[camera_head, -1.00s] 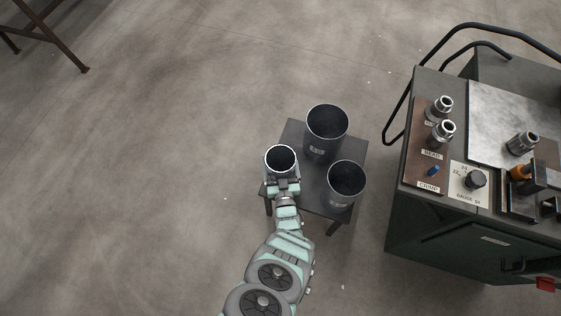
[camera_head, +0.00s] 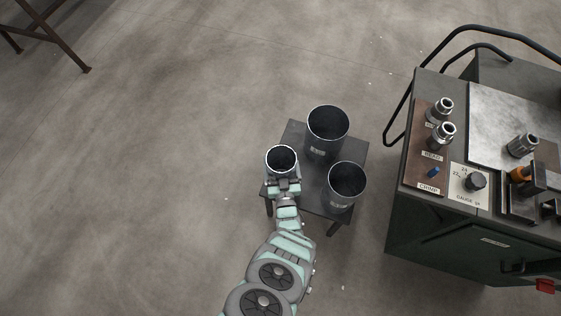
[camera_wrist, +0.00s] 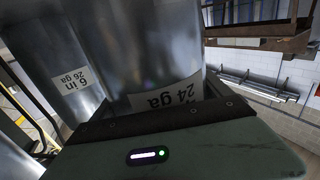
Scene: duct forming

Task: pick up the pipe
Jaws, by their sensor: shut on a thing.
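Three upright open-topped metal pipes stand at a small dark table (camera_head: 318,197). The smallest pipe (camera_head: 281,158) is at the table's left side. My gripper (camera_head: 284,183) is at this pipe's near side and is shut on it. In the wrist view the held pipe (camera_wrist: 150,50) fills the middle, with a label reading "24 ga" just above the gripper's dark edge. The fingertips are mostly hidden. I cannot tell whether the pipe's bottom touches the table. A larger pipe (camera_head: 326,142) stands behind it and another pipe (camera_head: 345,187) to its right.
A dark green machine cabinet (camera_head: 440,225) with a curved rail (camera_head: 395,115), knobs and metal fittings stands to the right. A brown metal frame (camera_head: 55,38) is at the upper left. The floor left of the table is clear.

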